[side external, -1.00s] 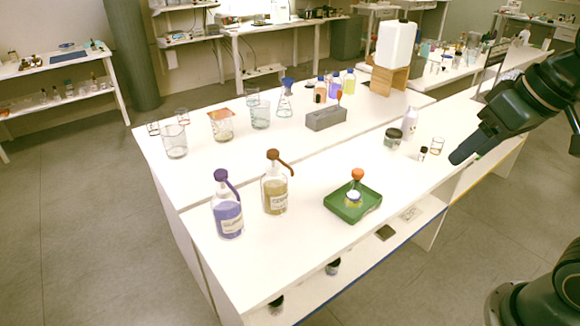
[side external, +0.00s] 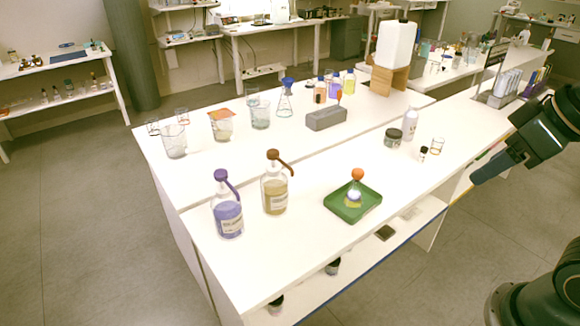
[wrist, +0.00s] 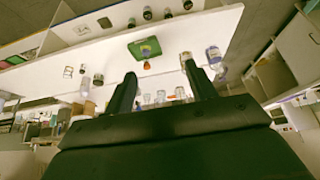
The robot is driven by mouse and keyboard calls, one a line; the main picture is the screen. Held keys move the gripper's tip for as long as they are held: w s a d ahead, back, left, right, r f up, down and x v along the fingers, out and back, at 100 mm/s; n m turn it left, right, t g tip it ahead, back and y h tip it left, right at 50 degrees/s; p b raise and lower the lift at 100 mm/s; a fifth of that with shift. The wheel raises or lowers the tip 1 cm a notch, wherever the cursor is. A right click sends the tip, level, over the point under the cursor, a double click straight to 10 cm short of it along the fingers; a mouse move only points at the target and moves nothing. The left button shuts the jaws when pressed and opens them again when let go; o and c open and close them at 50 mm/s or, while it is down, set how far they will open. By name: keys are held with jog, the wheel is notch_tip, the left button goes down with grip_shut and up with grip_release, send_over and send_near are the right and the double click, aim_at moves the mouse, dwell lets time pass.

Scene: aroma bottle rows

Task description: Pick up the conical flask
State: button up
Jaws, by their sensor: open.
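A small clear flask with yellowish contents and an orange top (side external: 354,192) stands upright in a green tray (side external: 374,200) on the front bench. In the wrist view the tray (wrist: 154,46) and orange top (wrist: 147,65) lie between and beyond my fingers. A clear cone-shaped vessel with a blue top (side external: 285,103) stands on the rear bench, near a grey block. My gripper (side external: 476,181) is beyond the front bench's right edge, well apart from both vessels. In the wrist view its fingers (wrist: 160,66) are spread and empty.
A purple-capped bottle (side external: 228,215) and a brown-capped bottle (side external: 274,192) stand left of the tray. A dark-lidded jar (side external: 393,138), white bottle (side external: 410,124) and small glassware stand behind it to the right. Beakers (side external: 174,142) line the rear bench. The bench is clear around the tray.

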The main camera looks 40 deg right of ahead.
jog(key=shift+w, duration=0.15)
jog(key=w+d+f+n+g+y, duration=0.15)
jog(key=w+f+n, duration=0.25)
jog(key=w, duration=0.6)
jog(key=w+d+f+n+y, duration=0.3)
jog(key=w+f, duration=0.1)
jog(key=w, duration=0.7)
jog(key=w+d+f+n+y, duration=0.25)
jog(key=w+d+f, duration=0.25)
jog(key=d+f, duration=0.25)
jog(key=t+y, duration=0.3)
jog(key=t, duration=0.2)
send_near(355, 190)
jog(key=d+r, duration=0.2)
jog(key=d, duration=0.1)
jog(key=shift+n, duration=0.25)
jog(key=shift+a, duration=0.15)
jog(key=shift+x, duration=4.3)
